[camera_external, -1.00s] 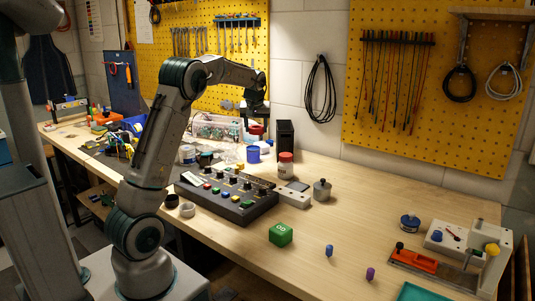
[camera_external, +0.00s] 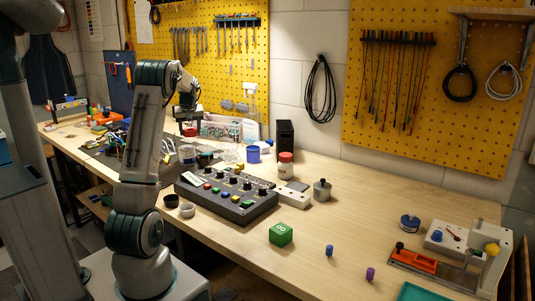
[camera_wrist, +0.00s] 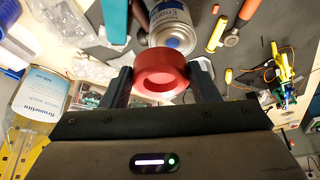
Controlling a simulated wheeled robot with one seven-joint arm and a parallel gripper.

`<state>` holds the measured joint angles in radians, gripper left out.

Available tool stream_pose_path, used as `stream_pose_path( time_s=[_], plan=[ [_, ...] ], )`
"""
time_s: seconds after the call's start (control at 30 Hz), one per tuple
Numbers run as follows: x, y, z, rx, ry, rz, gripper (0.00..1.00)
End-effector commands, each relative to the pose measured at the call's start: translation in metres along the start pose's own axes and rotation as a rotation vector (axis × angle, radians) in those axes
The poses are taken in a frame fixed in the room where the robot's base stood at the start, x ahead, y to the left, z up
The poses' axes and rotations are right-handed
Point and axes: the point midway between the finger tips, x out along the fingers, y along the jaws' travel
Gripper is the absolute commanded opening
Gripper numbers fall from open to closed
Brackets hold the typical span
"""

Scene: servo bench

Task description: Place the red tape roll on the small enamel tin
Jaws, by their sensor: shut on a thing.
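The red tape roll (camera_wrist: 165,56) is held between the two fingers of my gripper (camera_wrist: 160,80) in the wrist view. In the external view the roll (camera_external: 190,132) shows as a red patch under my gripper (camera_external: 187,124), above the bench's left part. The small enamel tin (camera_wrist: 171,22), with a white and blue label, is just beyond the roll in the wrist view; the roll overlaps its near end. In the external view the tin (camera_external: 187,154) stands on the bench below the roll, with a visible gap.
A clear box of parts (camera_external: 222,128) stands behind my gripper. A blue cup (camera_external: 253,154), a red-lidded jar (camera_external: 286,170) and a black control box (camera_external: 228,199) are to the right. Tools and wires (camera_wrist: 285,75) lie nearby. The front right bench has free room.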

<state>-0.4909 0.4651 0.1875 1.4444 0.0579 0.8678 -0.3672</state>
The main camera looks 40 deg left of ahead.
Motion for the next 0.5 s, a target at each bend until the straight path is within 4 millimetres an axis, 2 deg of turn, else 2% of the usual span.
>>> stream_pose_path(
  time_s=[0.1,0.23,0.5],
  plan=[
    [0.016,-0.013,-0.010,-0.001,-0.002,-0.002,0.32],
    [0.025,-0.019,-0.015,0.000,0.000,0.000,0.32],
    [0.056,-0.020,-0.003,0.001,-0.002,-0.001,0.32]
  ],
)
